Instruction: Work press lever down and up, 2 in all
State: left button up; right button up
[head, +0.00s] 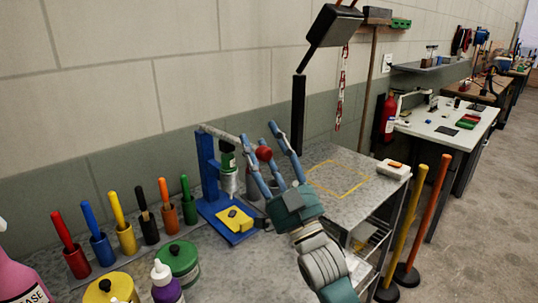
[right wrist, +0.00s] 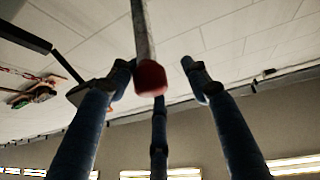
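A blue press (head: 210,178) stands on the grey bench, with a green and silver ram over a yellow piece (head: 235,218) on its base. Its grey lever (head: 222,134) runs from the top of the column out to a red knob (head: 265,154). My right gripper (head: 260,137) is open, its blue fingers spread around the knob. In the right wrist view the red knob (right wrist: 151,79) hangs between the fingers, close to the left one, with a gap to the right one. Contact cannot be told. My left gripper is not in view.
Several coloured-handled tools in holders (head: 122,230) line the wall left of the press. A green tin (head: 178,262) and a purple bottle (head: 165,284) stand in front. A black box-shaped object (head: 333,26) on a bar hangs above. A yellow-outlined area (head: 338,192) on the bench is clear.

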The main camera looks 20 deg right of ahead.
jog(key=v, duration=1.2)
